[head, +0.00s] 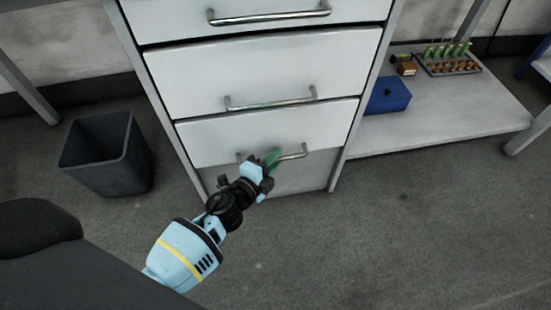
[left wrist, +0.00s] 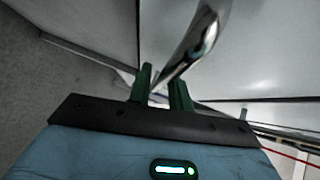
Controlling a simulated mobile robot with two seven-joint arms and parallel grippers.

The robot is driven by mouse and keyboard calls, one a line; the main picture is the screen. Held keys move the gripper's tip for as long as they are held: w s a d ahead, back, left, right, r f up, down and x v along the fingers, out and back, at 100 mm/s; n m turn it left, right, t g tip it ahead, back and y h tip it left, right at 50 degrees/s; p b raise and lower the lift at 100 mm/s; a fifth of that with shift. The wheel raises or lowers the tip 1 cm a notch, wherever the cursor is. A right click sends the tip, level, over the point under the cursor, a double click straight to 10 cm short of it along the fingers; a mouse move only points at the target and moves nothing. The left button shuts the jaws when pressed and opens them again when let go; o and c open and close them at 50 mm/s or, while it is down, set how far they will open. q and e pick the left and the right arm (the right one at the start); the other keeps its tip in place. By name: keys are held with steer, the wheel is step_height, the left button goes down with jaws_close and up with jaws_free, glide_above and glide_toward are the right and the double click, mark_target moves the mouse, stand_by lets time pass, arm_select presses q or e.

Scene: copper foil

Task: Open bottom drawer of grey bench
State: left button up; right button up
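The grey bench has a column of white drawers, and the bottom drawer (head: 310,130) is the lowest white front. Its metal bar handle (head: 293,155) runs across its lower part. My left gripper (head: 273,157) reaches it from below with green fingers. The fingers hide part of the handle. I cannot tell whether the drawer stands slightly out. My right gripper is in neither view.
A dark bin (head: 108,155) stands on the floor left of the drawers. At right, a low shelf (head: 450,115) carries a blue box (head: 388,95) and a tray of small parts (head: 450,62). The floor (head: 400,230) in front of the drawers is clear apart from my arm.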

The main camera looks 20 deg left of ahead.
arm_select(q)
steer(key=shift+w+d, duration=0.1)
steer(key=shift+w, duration=0.25)
jaws_close()
steer(key=shift+s, duration=0.1)
